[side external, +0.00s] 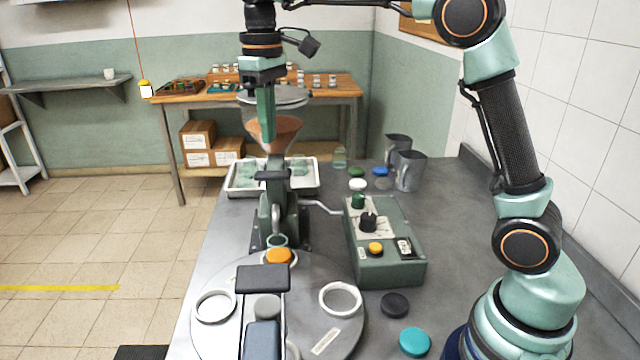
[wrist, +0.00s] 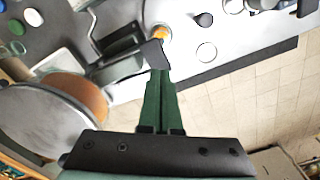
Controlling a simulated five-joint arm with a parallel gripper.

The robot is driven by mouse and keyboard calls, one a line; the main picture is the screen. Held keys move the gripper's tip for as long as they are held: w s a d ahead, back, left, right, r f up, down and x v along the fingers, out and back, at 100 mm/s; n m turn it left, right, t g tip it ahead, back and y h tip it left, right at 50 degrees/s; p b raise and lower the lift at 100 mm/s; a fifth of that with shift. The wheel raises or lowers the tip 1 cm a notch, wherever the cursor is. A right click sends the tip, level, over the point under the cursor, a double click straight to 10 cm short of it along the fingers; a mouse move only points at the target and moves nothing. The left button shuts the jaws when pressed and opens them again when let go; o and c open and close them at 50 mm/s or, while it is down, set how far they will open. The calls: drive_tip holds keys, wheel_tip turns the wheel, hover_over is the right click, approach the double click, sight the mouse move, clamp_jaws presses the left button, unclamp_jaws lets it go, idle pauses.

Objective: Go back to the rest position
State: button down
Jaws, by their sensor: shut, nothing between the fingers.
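My gripper (side external: 267,140) hangs pointing down at the upper middle of the side external view, in front of the brown hopper (side external: 287,129) of the filling machine. Its green fingers are together with nothing between them. In the wrist view my gripper (wrist: 160,74) shows as closed green fingers, with the hopper (wrist: 88,92) to their left. Whether the fingers touch the hopper cannot be told.
A grey turntable (side external: 322,277) holds white rings and a jar with an orange lid (side external: 279,256). A green control box (side external: 391,272) stands to its right. Metal jugs (side external: 409,172), a white tray (side external: 240,189) and loose lids (side external: 414,341) are on the bench.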

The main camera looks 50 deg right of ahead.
drive_tip(key=shift+s+d+r, duration=0.1)
drive_tip(key=shift+s+r, duration=0.1)
drive_tip(key=shift+s, duration=0.1)
drive_tip(key=s+d+f+m+t, duration=0.1)
drive_tip(key=s+d+f+t, duration=0.1)
drive_tip(key=s, duration=0.6)
drive_tip(key=s+d+f+m+t, duration=0.1)
drive_tip(key=s+f+m+t, duration=0.1)
drive_tip(key=s, duration=0.6)
wheel_tip(320, 180, down, 2)
drive_tip(key=shift+s+d+f+t, duration=0.25)
drive_tip(key=shift+d+t, duration=0.15)
drive_tip(key=shift+t, duration=0.4)
